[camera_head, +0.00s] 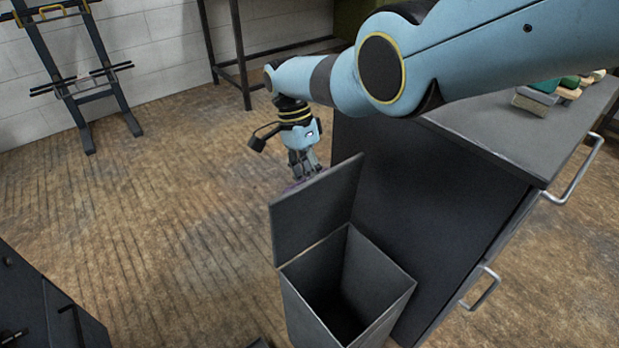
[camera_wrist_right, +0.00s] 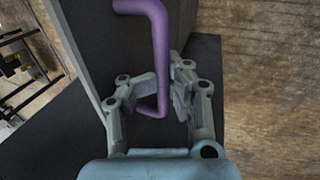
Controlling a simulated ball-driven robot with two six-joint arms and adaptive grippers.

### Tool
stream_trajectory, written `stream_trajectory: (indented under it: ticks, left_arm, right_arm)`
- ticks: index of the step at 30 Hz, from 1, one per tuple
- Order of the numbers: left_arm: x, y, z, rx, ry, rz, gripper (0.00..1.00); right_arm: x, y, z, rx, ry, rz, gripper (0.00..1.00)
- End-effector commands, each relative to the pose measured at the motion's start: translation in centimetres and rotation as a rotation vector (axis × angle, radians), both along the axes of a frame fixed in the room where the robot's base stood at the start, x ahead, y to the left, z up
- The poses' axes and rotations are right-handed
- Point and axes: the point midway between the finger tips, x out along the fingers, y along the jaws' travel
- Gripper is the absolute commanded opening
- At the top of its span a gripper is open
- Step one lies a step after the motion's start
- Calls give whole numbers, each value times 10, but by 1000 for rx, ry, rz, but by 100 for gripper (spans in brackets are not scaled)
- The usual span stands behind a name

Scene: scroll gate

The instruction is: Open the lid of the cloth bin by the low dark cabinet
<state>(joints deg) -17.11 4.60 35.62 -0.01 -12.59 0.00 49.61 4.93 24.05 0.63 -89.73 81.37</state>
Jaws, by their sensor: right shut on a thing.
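The cloth bin (camera_head: 376,272) is a dark grey, square, open-topped box standing against the low dark cabinet (camera_head: 425,200). Its flat lid (camera_head: 318,205) stands raised, tilted steeply up from the far left rim, and the dark inside shows. My right gripper (camera_head: 303,168) is behind the lid, its fingertips partly hidden by it. In the right wrist view, my right gripper (camera_wrist_right: 166,98) is shut on a bent purple handle (camera_wrist_right: 160,55) fixed to the lid's outer face (camera_wrist_right: 90,50). My left gripper is not in view.
A dark rack (camera_head: 80,75) stands at the far left wall, and a dark unit (camera_head: 45,305) at lower left. The wooden floor between is clear.

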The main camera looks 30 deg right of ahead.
Motion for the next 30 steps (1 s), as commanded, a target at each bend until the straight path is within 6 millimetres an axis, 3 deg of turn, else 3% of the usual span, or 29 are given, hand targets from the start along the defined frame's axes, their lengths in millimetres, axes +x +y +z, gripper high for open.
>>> stream_trajectory:
  ticks: [8,9,15,24,30]
  left_arm:
    - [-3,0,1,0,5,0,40]
    - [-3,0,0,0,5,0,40]
    - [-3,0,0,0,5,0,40]
    - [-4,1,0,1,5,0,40]
    - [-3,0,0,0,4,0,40]
  right_arm:
    - [6,1,5,3,-15,3,0]
    - [6,1,5,3,-15,3,12]
    - [5,0,5,2,-12,2,36]
    - [5,0,7,0,-10,1,36]
    - [16,1,35,0,-14,1,36]
